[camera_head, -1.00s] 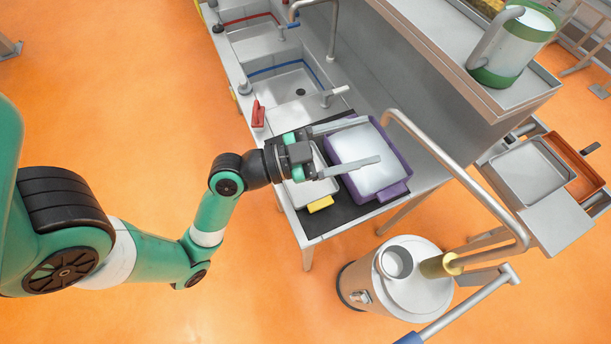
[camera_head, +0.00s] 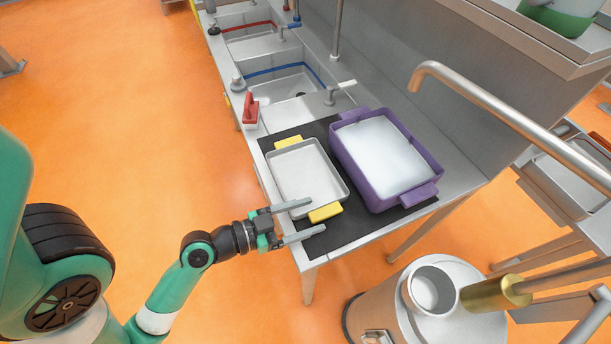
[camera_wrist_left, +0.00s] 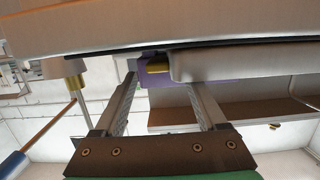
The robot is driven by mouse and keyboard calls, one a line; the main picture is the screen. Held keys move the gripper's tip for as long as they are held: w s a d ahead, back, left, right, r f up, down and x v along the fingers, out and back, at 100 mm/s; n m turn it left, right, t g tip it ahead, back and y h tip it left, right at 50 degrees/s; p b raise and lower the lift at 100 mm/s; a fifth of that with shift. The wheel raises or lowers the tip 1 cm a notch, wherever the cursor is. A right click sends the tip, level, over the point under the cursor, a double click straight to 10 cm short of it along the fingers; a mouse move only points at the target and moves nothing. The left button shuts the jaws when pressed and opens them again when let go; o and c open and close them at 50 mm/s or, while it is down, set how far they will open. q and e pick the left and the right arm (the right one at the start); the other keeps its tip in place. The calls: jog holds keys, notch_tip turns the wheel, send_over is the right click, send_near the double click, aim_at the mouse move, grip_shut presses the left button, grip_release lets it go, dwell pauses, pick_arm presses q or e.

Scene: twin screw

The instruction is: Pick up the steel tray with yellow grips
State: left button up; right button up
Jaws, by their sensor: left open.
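The steel tray with yellow grips (camera_head: 305,175) lies on a black mat on the counter. One yellow grip (camera_head: 326,212) is at its near end, the other (camera_head: 288,142) at its far end. My left gripper (camera_head: 316,216) is open and empty, its fingers pointing right at the near grip, one on each side of it in the head view. In the left wrist view, the near grip (camera_wrist_left: 158,69) shows between the fingertips, with the tray (camera_wrist_left: 240,62) behind it. Contact cannot be told. My right gripper is not in view.
A purple tub (camera_head: 410,197) with white contents stands right beside the tray. A red-handled tool (camera_head: 251,110) and sinks (camera_head: 275,85) are farther back. A round metal container (camera_head: 432,290) stands at the lower right. The floor left of the counter is clear.

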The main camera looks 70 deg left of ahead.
aim_at(327, 210)
pick_arm(q)
jog(key=w, duration=0.2)
jog(key=w+f, duration=0.1)
jog(key=w, duration=0.2)
jog(key=shift+a, duration=0.1)
jog(key=shift+s, duration=0.1)
jog(key=shift+c, duration=0.3)
grip_shut()
